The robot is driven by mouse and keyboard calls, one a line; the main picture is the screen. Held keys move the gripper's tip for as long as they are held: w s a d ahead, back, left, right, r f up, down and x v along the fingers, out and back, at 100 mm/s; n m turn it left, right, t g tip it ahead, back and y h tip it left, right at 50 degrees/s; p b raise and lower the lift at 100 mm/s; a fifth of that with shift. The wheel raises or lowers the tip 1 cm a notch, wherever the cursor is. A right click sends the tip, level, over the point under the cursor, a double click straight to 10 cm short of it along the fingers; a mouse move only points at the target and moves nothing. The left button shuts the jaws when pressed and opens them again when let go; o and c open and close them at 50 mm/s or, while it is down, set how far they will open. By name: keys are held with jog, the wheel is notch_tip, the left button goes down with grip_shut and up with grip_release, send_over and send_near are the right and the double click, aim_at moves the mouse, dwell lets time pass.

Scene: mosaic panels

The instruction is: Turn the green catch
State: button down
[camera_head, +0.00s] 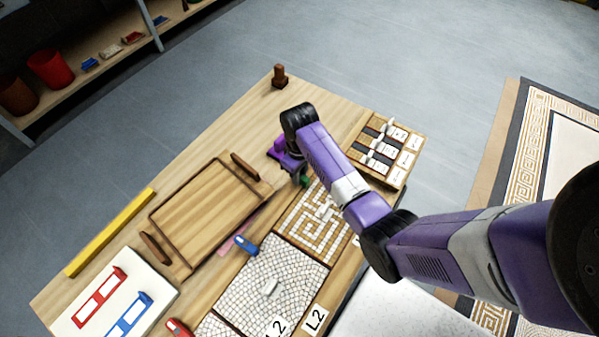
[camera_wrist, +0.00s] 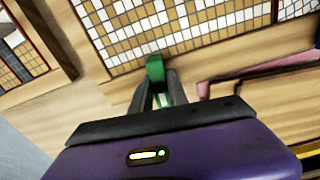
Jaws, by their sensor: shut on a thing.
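The green catch (camera_wrist: 155,69) sits at the edge of a tan and white mosaic panel (camera_wrist: 185,30) in the wrist view. My gripper (camera_wrist: 158,90) is shut on the catch, with one finger on each side of it. In the head view the green catch (camera_head: 304,181) shows as a small green piece under my gripper (camera_head: 300,178), at the far edge of the mosaic panel (camera_head: 290,225). My wrist hides part of it there.
A blue catch (camera_head: 246,244) and a red catch (camera_head: 178,327) lie along the panels' edge. A wooden tray (camera_head: 183,190) with handles is to the left. A wooden rack (camera_head: 404,180) with white-handled pieces is to the right. A brown peg (camera_head: 279,76) stands at the far corner.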

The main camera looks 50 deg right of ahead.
jog(key=m+p, duration=0.3)
jog(key=shift+a+r, duration=0.1)
jog(key=shift+r, duration=0.15)
jog(key=m+p, duration=0.2)
jog(key=m, duration=0.3)
jog(key=shift+f+p, duration=0.1)
jog(key=shift+p, duration=0.2)
jog(key=m+p, duration=0.2)
jog(key=m, duration=0.3)
jog(key=shift+w, duration=0.1)
jog(key=shift+f+m+p, duration=0.1)
jog(key=shift+m+p, duration=0.35)
jog(key=shift+m, duration=1.35)
jog(key=c, duration=1.3)
grip_release()
